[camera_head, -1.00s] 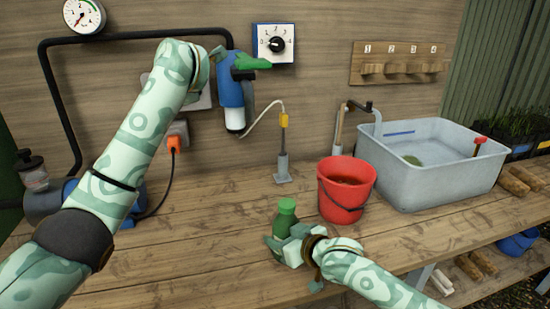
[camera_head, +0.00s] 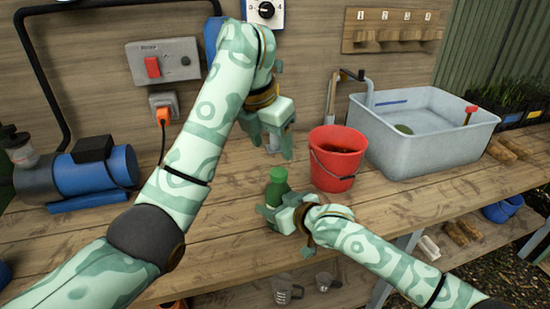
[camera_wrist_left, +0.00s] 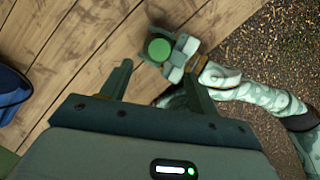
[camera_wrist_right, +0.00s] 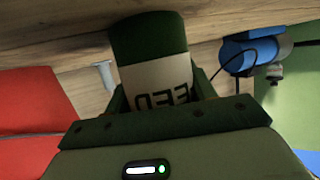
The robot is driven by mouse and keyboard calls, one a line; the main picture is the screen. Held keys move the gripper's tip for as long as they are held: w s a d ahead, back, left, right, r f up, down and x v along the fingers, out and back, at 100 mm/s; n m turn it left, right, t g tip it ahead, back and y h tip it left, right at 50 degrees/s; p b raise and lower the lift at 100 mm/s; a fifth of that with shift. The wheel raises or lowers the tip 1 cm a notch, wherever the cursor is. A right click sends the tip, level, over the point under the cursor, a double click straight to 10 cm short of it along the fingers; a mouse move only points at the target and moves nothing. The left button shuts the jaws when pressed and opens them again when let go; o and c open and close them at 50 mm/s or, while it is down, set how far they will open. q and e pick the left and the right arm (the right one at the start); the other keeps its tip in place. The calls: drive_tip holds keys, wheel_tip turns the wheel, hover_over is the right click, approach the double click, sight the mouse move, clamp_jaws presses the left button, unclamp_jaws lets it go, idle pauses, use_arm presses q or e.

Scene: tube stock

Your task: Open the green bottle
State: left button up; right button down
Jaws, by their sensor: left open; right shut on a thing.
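The green bottle (camera_head: 277,188) stands upright at the front of the wooden bench. Its round green cap (camera_wrist_left: 159,49) shows from above in the left wrist view. My right gripper (camera_head: 272,216) is shut on the bottle's body from the side. In the right wrist view the bottle's pale label (camera_wrist_right: 157,84), with dark lettering, lies between its fingers. My left gripper (camera_head: 279,152) is open, above and behind the bottle in the head view, pointing down. In the left wrist view the cap lies just beyond its fingertips, apart from them and touching nothing of it.
A red bucket (camera_head: 337,162) stands close behind the bottle to the right. A grey basin (camera_head: 425,150) with water is farther right. A blue pump (camera_head: 97,178) sits at the left. The bench front (camera_head: 215,255) left of the bottle is clear.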

sight(279, 172)
use_arm(q)
drive_tip(key=x, duration=0.8)
drive_tip(key=shift+f, duration=0.1)
drive_tip(key=c, duration=1.2)
drive_tip(key=n, duration=0.3)
drive_tip(key=shift+d+y, duration=0.15)
drive_tip(key=shift+y, duration=0.15)
drive_tip(key=n+y, duration=0.1)
drive_tip(key=n, duration=0.2)
drive_tip(key=n+y, duration=0.1)
drive_tip(key=n, duration=0.1)
drive_tip(key=shift+d+n+t, duration=0.1)
drive_tip(key=shift+n+t, duration=0.2)
drive_tip(key=shift+n, duration=0.1)
drive_tip(key=n+y, duration=0.1)
drive_tip(key=n, duration=0.3)
drive_tip(key=shift+d+n, duration=0.15)
drive_tip(key=shift+n, duration=0.25)
drive_tip(key=n+g+y, duration=0.1)
drive_tip(key=n, duration=0.2)
